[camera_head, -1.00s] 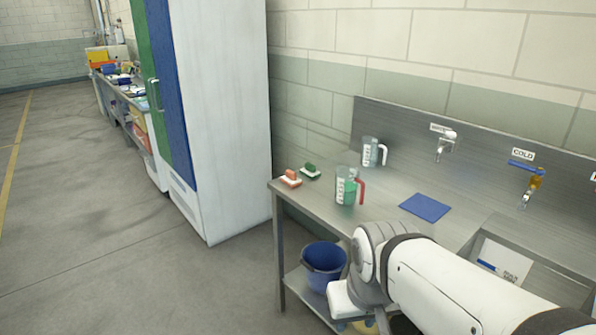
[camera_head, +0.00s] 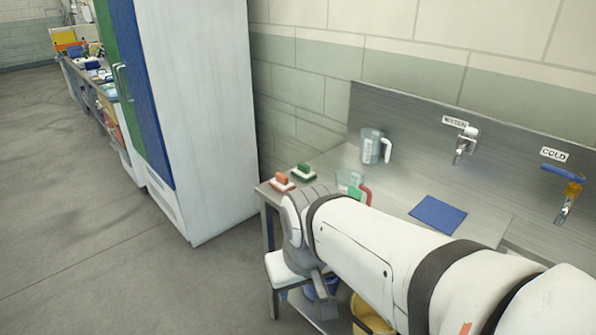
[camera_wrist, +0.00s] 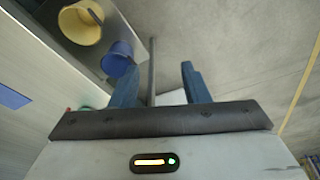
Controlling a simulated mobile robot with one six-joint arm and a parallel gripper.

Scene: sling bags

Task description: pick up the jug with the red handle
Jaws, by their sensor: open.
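The clear jug with the red handle (camera_head: 349,180) stands on the steel counter (camera_head: 399,229) in the head view. Its red handle (camera_head: 366,193) is on its right side, and my arm hides its lower part. A second clear jug with a white handle (camera_head: 370,147) stands behind it by the backsplash. My gripper (camera_wrist: 160,82) shows in the wrist view with two blue fingers apart and nothing between them. It is off the counter's front side. I cannot clearly make out the red-handled jug in the wrist view.
An orange brush (camera_head: 282,182) and a green brush (camera_head: 303,172) lie at the counter's left end. A blue mat (camera_head: 438,214) lies to the right, below the taps. A blue bucket (camera_wrist: 117,58) and yellow bucket (camera_wrist: 80,23) sit low. A tall cabinet (camera_head: 200,110) stands left.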

